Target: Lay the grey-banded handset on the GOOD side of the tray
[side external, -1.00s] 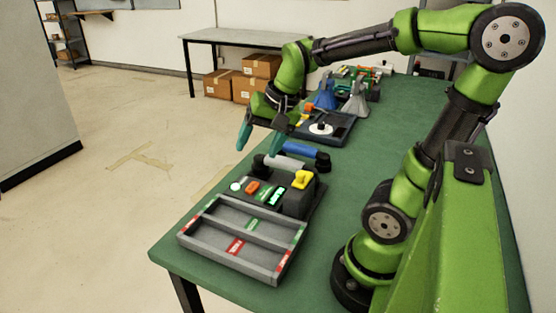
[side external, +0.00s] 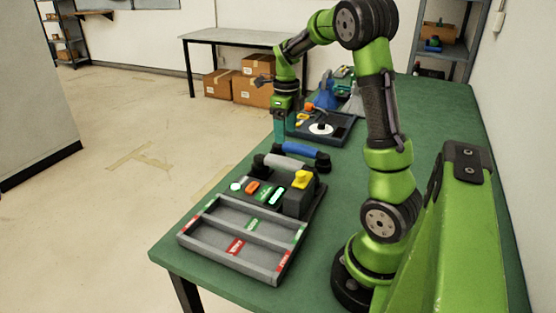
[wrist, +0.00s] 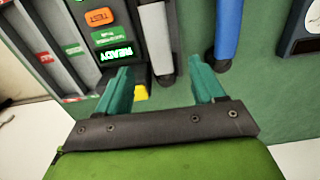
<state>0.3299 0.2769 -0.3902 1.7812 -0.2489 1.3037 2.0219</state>
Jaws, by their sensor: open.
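The grey-banded handset (side external: 288,163) lies at the far edge of a dark panel, its middle light grey and its ends dark. In the wrist view the grey-banded handset (wrist: 155,38) runs up the picture between the lines of my two fingers. My gripper (side external: 280,138) points down above the handsets, open and empty; its teal fingertips (wrist: 160,72) are well apart in the wrist view. The grey tray (side external: 211,247) has two long compartments. The one by the panel carries a green label (side external: 250,225), the outer one a red label (side external: 235,246); the side view blurs their words.
A blue-banded handset (side external: 302,150) lies just beyond, close beside the grey one. The panel has a lit READY display (wrist: 115,54), an orange TEST button (wrist: 99,17) and a block with a yellow top (side external: 303,179). A dark tray with a white disc (side external: 320,129) stands behind.

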